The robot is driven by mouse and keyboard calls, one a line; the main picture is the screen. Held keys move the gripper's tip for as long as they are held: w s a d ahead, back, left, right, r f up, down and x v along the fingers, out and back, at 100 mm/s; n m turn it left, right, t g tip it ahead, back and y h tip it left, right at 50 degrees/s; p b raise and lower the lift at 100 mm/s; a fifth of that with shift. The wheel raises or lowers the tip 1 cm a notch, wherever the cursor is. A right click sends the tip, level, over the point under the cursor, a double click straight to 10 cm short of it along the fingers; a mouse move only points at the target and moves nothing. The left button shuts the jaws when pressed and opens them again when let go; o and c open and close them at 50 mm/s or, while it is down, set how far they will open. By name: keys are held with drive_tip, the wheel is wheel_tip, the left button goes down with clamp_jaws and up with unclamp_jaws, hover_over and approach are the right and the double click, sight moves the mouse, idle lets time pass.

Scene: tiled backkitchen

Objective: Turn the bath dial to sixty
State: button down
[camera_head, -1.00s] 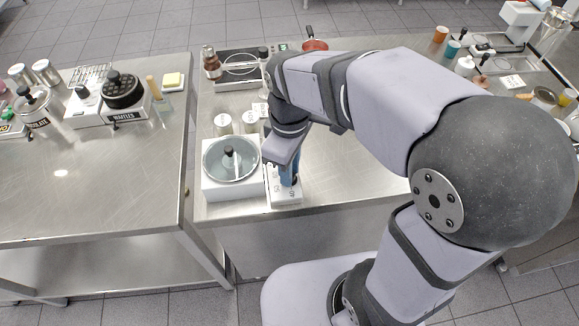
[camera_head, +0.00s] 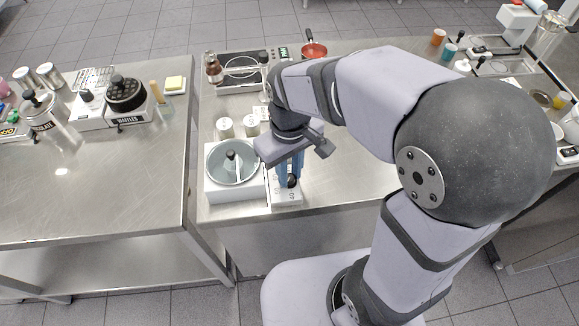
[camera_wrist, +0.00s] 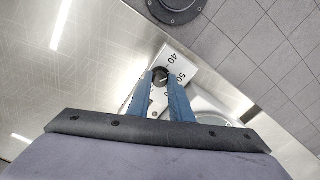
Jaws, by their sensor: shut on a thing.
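The bath (camera_head: 218,190) is a white box with a round grey basin and a black-knobbed lid or stirrer in it, near the front left of the middle counter. To its right sits a small white dial box (camera_head: 285,198) with a black dial knob (camera_head: 292,181). My gripper (camera_head: 290,178) points down over the box, its blue fingers closed on the knob. In the wrist view, the fingers (camera_wrist: 162,88) stand on both sides of the dark knob (camera_wrist: 160,76). The numbers 40 and 50 show on the dial box (camera_wrist: 178,58); the pointer and a 60 cannot be made out.
Two pale canisters (camera_head: 224,127) stand behind the bath. A hot plate (camera_head: 240,72) and a red pan (camera_head: 313,48) are farther back. The counter right of the dial box is clear. A waffle iron (camera_head: 125,95) stands on the left counter.

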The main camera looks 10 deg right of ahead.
sight(290, 176)
drive_tip(key=m+p, duration=0.1)
drive_tip(key=m, duration=0.3)
drive_tip(key=shift+r+m+p, duration=0.15)
drive_tip(key=shift+m+p, duration=0.15)
drive_tip(key=shift+p, duration=0.1)
drive_tip(key=m+p, duration=0.1)
drive_tip(key=m, duration=0.3)
drive_tip(key=shift+m+p, duration=0.3)
drive_tip(key=shift+p, duration=0.1)
drive_tip(key=m+p, duration=0.1)
drive_tip(key=m, duration=0.3)
drive_tip(key=shift+p, duration=0.3)
drive_tip(key=shift+m+p, duration=0.6)
drive_tip(key=shift+m, duration=1.6)
drive_tip(key=c, duration=1.6)
unclamp_jaws()
drive_tip(key=shift+r+b, duration=0.4)
drive_tip(key=shift+r, duration=3.2)
